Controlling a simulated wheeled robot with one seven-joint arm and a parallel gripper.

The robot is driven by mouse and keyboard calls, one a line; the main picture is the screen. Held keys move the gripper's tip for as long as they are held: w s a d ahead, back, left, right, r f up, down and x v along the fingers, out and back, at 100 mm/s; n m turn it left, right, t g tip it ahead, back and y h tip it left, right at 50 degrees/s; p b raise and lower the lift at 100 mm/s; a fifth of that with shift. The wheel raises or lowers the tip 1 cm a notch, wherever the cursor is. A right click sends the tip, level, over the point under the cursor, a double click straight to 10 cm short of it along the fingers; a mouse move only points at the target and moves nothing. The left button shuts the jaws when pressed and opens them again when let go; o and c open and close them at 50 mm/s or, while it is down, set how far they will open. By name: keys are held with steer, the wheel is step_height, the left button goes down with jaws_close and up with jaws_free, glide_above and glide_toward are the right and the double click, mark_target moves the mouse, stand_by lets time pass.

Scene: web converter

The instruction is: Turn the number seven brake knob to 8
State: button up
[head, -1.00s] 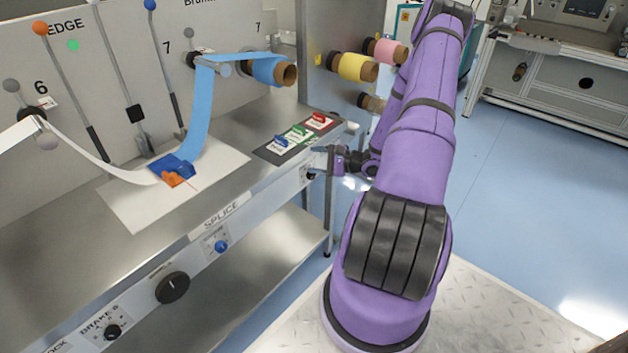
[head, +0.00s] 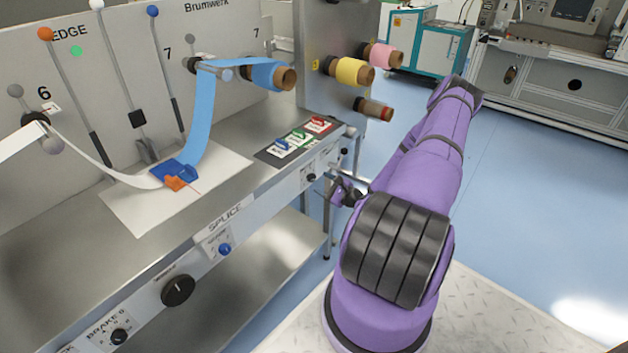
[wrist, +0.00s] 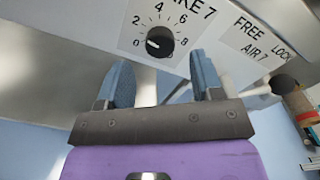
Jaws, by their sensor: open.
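The number seven brake knob (wrist: 159,41) is black and round, with a white mark, on a white dial labelled 0 to 8 in the wrist view. Its mark points left, near the 0. In the head view the knob (head: 311,178) is small on the bench's front panel. My gripper (wrist: 160,58) is open and empty, its two blue-grey fingers spread just below the knob, one toward each side. I see no contact with the knob. In the head view my gripper (head: 340,192) is dark, in front of the panel and partly hidden by my arm.
The FREE/LOCK air 7 knob (wrist: 284,84) is right of the dial. The brake 6 knob (head: 118,336), a large black knob (head: 178,290) and a blue knob (head: 225,249) line the front panel. Colored rolls (head: 349,71) stick out above. Floor to the right is clear.

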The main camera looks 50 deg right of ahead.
mark_target(314, 179)
steer(key=shift+w+a, duration=0.2)
steer(key=shift+w, duration=2.1)
steer(key=c, duration=0.9)
